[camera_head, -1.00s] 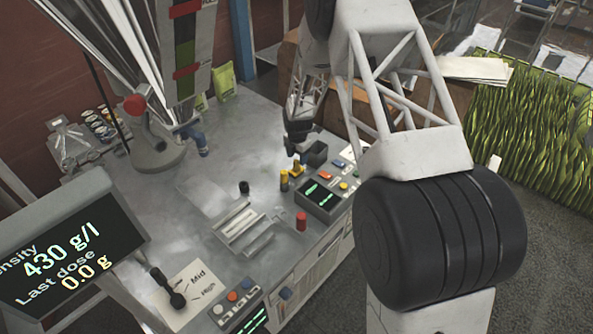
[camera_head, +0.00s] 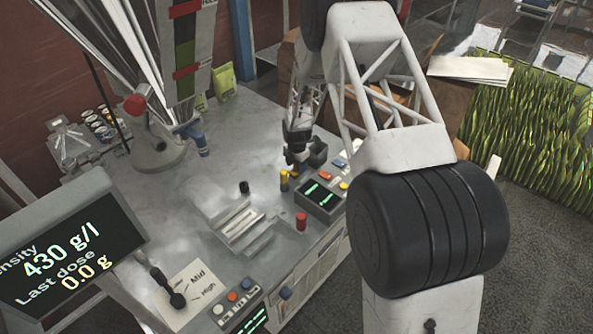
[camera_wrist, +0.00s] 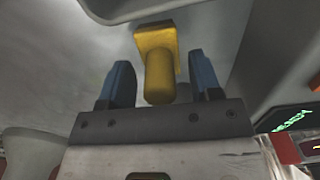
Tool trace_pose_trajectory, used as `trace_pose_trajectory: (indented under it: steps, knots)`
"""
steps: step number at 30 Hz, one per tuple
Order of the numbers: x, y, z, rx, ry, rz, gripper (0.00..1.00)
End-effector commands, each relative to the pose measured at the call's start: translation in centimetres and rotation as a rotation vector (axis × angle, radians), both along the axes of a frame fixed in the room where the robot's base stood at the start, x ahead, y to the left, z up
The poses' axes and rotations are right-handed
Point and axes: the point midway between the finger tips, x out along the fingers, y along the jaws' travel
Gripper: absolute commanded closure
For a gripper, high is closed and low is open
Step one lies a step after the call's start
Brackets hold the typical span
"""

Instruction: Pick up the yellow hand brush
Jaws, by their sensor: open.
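The yellow hand brush (camera_wrist: 158,75) shows in the wrist view, with a rounded handle towards my gripper and a squarer block at its far end. My gripper (camera_wrist: 160,85) is open, with one blue finger on each side of the handle. Gaps show between the handle and both fingers. In the head view my gripper (camera_head: 297,162) is low over the back right of the bench, close to small yellow items (camera_head: 284,178). There it partly hides what lies beneath it, and I cannot tell clearly which yellow item is the brush.
A control box with a green-lit screen (camera_head: 319,195) stands just right of my gripper. A red cylinder (camera_head: 301,221) and a small black item (camera_head: 244,187) stand on the metal bench (camera_head: 205,180). A dark open box (camera_head: 317,152) is close behind.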

Motion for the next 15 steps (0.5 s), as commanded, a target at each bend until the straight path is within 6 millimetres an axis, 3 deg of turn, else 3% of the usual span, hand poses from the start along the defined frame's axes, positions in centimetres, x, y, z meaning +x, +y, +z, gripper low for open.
trace_pose_trajectory:
  steps: [4,15]
  knots:
    - [-0.01,-0.01,0.0,0.0,0.0,0.0,0.45]
    - [0.0,0.0,0.02,0.0,0.0,0.0,1.0]
